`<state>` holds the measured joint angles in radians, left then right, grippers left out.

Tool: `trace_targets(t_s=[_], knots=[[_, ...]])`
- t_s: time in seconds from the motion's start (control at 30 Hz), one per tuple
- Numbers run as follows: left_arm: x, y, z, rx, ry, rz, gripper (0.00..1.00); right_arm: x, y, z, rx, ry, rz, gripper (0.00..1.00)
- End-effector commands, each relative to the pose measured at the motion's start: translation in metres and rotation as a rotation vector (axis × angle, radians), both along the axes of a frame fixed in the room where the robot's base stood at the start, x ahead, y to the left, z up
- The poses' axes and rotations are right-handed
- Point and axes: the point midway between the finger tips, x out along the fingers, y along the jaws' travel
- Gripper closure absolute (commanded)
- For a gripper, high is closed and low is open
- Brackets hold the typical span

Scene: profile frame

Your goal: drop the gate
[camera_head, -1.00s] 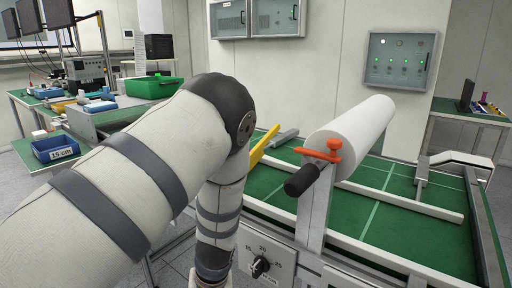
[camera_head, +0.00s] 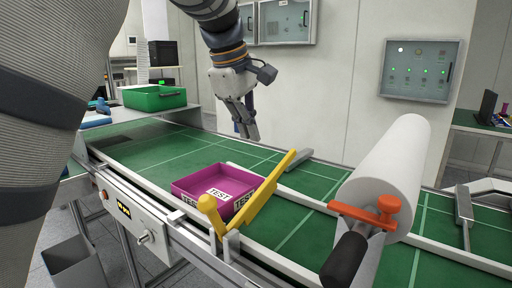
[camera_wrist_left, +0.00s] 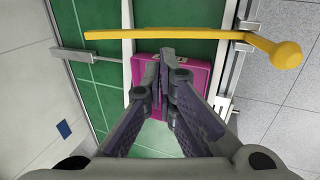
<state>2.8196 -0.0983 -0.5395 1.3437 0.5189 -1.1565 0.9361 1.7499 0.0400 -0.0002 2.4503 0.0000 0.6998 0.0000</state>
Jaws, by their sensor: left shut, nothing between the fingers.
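The gate is a yellow bar (camera_head: 268,194) with a yellow ball-ended handle (camera_head: 208,203) at the near rail of the green conveyor. It slants over the belt in the head view; I cannot tell whether its far end touches anything. In the left wrist view the bar (camera_wrist_left: 170,35) runs across the belt, with its ball (camera_wrist_left: 286,54) at the right. A magenta tray (camera_head: 206,180) marked TEST lies on the belt just left of the gate. My left gripper (camera_head: 248,130) is shut and empty, above the belt's far side, apart from the gate. My right gripper is out of view.
A grey bar (camera_head: 298,162) lies near the gate's far end. A green crate (camera_head: 153,97) sits at the back left. The belt (camera_head: 150,150) left of the tray is clear.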

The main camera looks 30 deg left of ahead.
Motion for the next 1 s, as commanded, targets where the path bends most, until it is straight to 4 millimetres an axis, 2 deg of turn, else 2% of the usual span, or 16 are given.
trace_targets(t_s=[0.3, 0.5, 0.7, 1.0], knots=[[0.024, -0.002, -0.067, 0.001, 0.008, 0.000, 1.00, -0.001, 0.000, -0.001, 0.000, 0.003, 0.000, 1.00], [0.037, -0.003, -0.102, 0.001, 0.005, 0.000, 1.00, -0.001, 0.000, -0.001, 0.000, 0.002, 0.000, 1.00], [0.044, -0.003, -0.117, 0.001, 0.001, 0.000, 1.00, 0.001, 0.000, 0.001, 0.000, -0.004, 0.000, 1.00], [0.044, -0.003, -0.119, 0.001, 0.002, 0.000, 1.00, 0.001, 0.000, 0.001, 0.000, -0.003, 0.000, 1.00]])
